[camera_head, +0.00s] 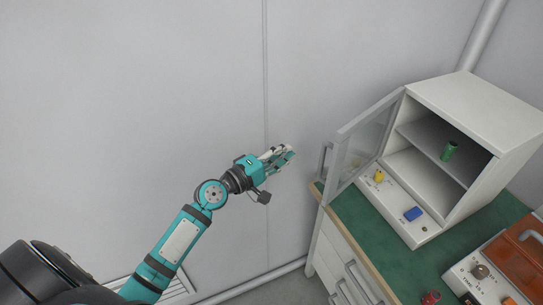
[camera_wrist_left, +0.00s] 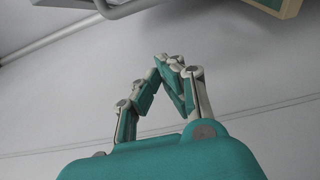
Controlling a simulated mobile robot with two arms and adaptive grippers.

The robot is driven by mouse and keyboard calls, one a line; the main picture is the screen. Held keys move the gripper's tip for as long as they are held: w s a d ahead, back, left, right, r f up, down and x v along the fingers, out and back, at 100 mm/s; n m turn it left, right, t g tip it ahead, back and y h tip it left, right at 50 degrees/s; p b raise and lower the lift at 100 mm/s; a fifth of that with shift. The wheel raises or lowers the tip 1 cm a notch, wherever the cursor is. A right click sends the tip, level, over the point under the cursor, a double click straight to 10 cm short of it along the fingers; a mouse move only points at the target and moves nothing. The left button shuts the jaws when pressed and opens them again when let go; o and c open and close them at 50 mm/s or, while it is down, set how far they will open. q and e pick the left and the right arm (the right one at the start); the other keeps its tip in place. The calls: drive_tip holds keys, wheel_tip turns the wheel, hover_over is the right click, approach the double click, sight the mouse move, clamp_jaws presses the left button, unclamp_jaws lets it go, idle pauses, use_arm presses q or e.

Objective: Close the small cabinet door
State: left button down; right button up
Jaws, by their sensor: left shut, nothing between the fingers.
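The small white cabinet (camera_head: 477,92) stands on the green-topped counter at the right in the head view. Its glass door (camera_head: 365,138) in a grey frame is swung wide open to the left, with a handle on its outer side. My left gripper (camera_head: 289,152) is shut and empty. It is to the left of the door's outer edge, apart from it. In the left wrist view the fingers (camera_wrist_left: 165,62) meet at their tips with nothing between them. My right gripper is in neither view.
A green cylinder (camera_head: 449,150) is on the cabinet's shelf. A yellow part (camera_head: 379,175) and a blue part (camera_head: 413,214) sit at the cabinet's front base. An orange-lidded device (camera_head: 522,262) is at the lower right. Drawers with handles are under the counter (camera_head: 375,232). The wall side at left is clear.

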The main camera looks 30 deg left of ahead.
use_arm(q)
drive_tip(key=d, duration=0.1)
drive_tip(key=w+d+p, duration=0.1)
drive_tip(key=d, duration=0.1)
drive_tip(key=w+d+p, duration=0.1)
drive_tip(key=d, duration=0.1)
drive_tip(key=shift+w+d, duration=0.1)
drive_tip(key=shift+w, duration=0.05)
drive_tip(key=shift+f, duration=0.1)
